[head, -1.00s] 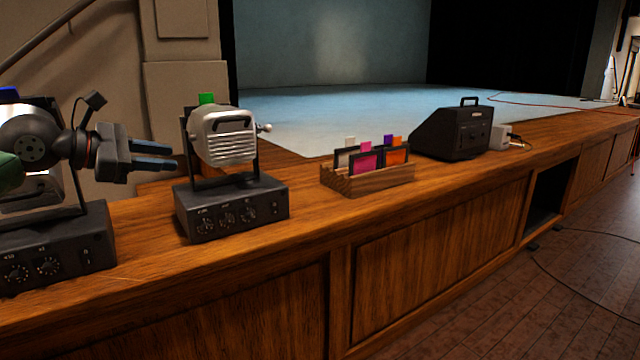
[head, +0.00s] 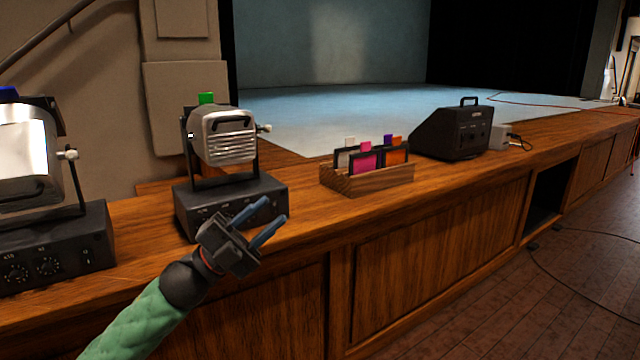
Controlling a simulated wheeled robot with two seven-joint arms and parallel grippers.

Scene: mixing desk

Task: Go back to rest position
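My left gripper (head: 264,222) shows in the head view in front of the desk's front edge, at the end of my green-sleeved arm. Its two blue fingers are apart with nothing between them. It covers part of the control box below the middle lamp (head: 228,138); whether it touches the box I cannot tell, but it looks nearer to me. My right gripper is not in view.
A second lamp (head: 28,160) stands at the far left. A wooden rack (head: 372,182) holds several coloured cards. A black wedge-shaped case (head: 452,134) and a small light box (head: 499,138) stand farther right. The wooden desk (head: 310,210) is bare between lamp and rack.

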